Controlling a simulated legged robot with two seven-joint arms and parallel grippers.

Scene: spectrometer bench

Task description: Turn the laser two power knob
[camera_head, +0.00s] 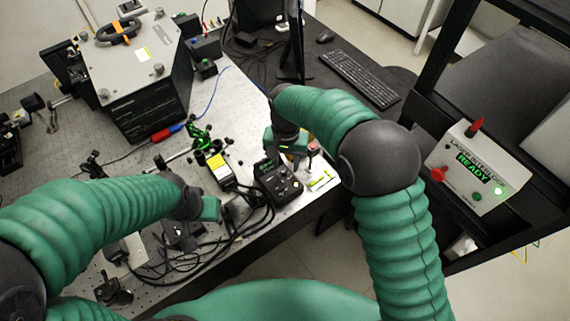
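A black control box (278,184) with a small green display and knobs on its top sits near the right edge of the optical table. I cannot tell which knob is the laser two power knob. My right gripper (290,148) is just above and behind this box, close to a pale object with a red top (313,151) that my arm partly covers. Its fingertips are too small and hidden to tell if they are open or touching anything. My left gripper (210,208) hovers over the table to the left of the box, its fingers unclear.
A yellow-labelled module (220,170) and black cables lie left of the box. A large grey-topped instrument (140,70) stands at the back left. A keyboard (360,78) lies on the desk behind. A box reading READY (475,168) stands at the right.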

